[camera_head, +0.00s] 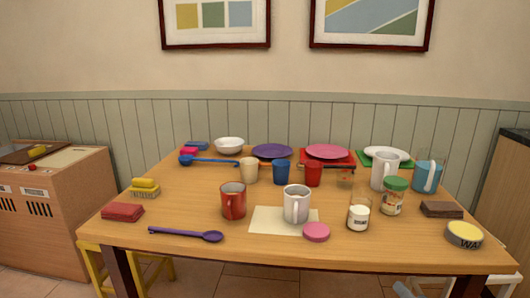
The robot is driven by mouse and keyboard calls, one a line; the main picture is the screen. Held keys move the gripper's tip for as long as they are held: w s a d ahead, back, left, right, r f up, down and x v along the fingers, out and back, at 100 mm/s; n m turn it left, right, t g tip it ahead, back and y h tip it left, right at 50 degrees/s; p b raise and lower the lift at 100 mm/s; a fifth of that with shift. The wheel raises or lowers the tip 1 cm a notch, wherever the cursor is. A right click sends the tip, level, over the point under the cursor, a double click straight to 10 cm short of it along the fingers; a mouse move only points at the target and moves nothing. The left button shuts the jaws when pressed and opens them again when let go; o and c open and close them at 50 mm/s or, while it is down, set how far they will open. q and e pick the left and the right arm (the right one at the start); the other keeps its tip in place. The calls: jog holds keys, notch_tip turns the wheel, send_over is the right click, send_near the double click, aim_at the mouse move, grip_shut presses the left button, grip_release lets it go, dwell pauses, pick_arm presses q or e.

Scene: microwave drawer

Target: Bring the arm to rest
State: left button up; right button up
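Neither of my grippers shows in the head view, and no arm can be made out for certain. A small blue-grey shape (404,289) shows at the bottom edge, right of the middle; I cannot tell what it is. The wooden table (290,251) fills the middle of the view with many items standing on it.
A red mug (233,201), a white mug (296,204) and a purple spoon (186,234) are near the table's front. A jar (393,197) and a white pitcher (384,171) stand at the right. A wooden cabinet (56,215) is left, a yellow stool (92,268) below.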

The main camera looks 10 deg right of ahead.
pick_arm(q)
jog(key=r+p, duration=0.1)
jog(key=p, duration=0.2)
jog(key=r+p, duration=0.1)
jog(key=p, duration=0.3)
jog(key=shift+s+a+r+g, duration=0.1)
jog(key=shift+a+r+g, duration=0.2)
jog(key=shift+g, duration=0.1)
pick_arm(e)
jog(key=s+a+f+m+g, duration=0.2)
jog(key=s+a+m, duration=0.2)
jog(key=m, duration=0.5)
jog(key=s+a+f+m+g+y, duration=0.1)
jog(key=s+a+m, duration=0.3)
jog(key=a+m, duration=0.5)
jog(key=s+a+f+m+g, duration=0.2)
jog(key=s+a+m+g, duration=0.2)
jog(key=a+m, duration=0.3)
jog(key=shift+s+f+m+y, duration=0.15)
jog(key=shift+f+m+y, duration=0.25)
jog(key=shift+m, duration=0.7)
